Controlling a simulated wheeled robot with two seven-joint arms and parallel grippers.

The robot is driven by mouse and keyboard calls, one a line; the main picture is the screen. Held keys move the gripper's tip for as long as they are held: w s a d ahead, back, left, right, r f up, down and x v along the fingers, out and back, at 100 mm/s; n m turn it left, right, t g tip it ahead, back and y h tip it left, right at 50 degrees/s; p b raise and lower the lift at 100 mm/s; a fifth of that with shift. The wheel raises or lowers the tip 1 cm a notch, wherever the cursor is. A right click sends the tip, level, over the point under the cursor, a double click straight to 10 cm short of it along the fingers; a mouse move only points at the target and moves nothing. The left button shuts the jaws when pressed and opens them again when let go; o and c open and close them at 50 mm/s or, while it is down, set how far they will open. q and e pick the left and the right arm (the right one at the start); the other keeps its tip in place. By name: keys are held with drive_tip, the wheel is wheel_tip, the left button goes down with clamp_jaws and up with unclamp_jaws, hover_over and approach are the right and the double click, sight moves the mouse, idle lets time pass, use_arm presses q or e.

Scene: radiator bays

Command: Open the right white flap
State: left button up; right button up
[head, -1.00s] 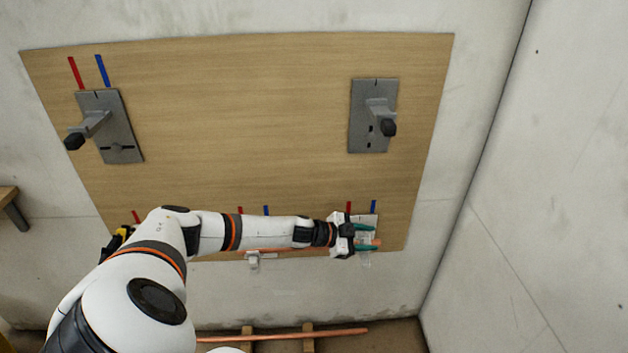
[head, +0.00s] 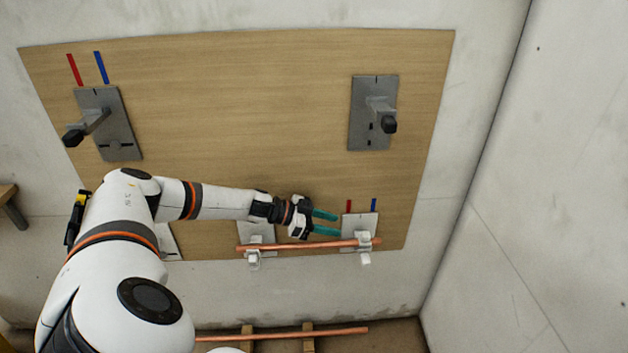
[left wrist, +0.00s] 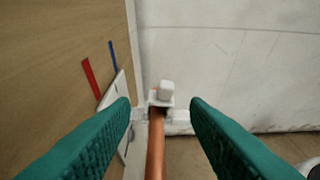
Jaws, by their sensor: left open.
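The right white flap (head: 364,258) is a small white block on the right white bracket (head: 358,222), at the lower right of the wooden board. It juts out just below the copper pipe (head: 300,246). In the left wrist view the flap (left wrist: 166,88) appears past the pipe (left wrist: 156,145), between the fingertips in the picture but farther off. I cannot tell for sure whether it is fully open. My left gripper (head: 338,224) is open and empty, its teal fingers pointing right, just left of the right bracket. My right gripper is not in view.
A second white bracket with its own flap (head: 253,259) holds the pipe's left end. Two grey brackets (head: 369,125) (head: 118,135) stick out from the upper wooden board (head: 240,110). Another copper pipe (head: 340,331) lies low at the floor. A bare wall stands at right.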

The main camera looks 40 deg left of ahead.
use_arm(q)
drive_tip(key=shift+t+y, duration=0.3)
drive_tip(key=shift+y, duration=0.1)
drive_tip(key=d+f, duration=0.2)
drive_tip(key=d, duration=0.2)
drive_tip(key=d+f, duration=0.2)
drive_tip(key=d, duration=0.2)
drive_tip(key=d+f+p, duration=0.1)
drive_tip(key=d+f, duration=0.1)
drive_tip(key=d, duration=0.2)
drive_tip(key=shift+w+d, duration=0.15)
drive_tip(key=shift+w, duration=0.1)
drive_tip(key=s+f+n+g+y+p, duration=0.3)
drive_tip(key=s+f+y+p, duration=0.4)
drive_tip(key=s+f, duration=1.1)
wheel_tip(320, 180, down, 3)
drive_tip(key=shift+s+d+r+n+g+p, duration=0.2)
drive_tip(key=shift+s+d+n+g+p, duration=0.15)
drive_tip(key=shift+n+p, duration=0.6)
drive_tip(key=shift+m, duration=0.25)
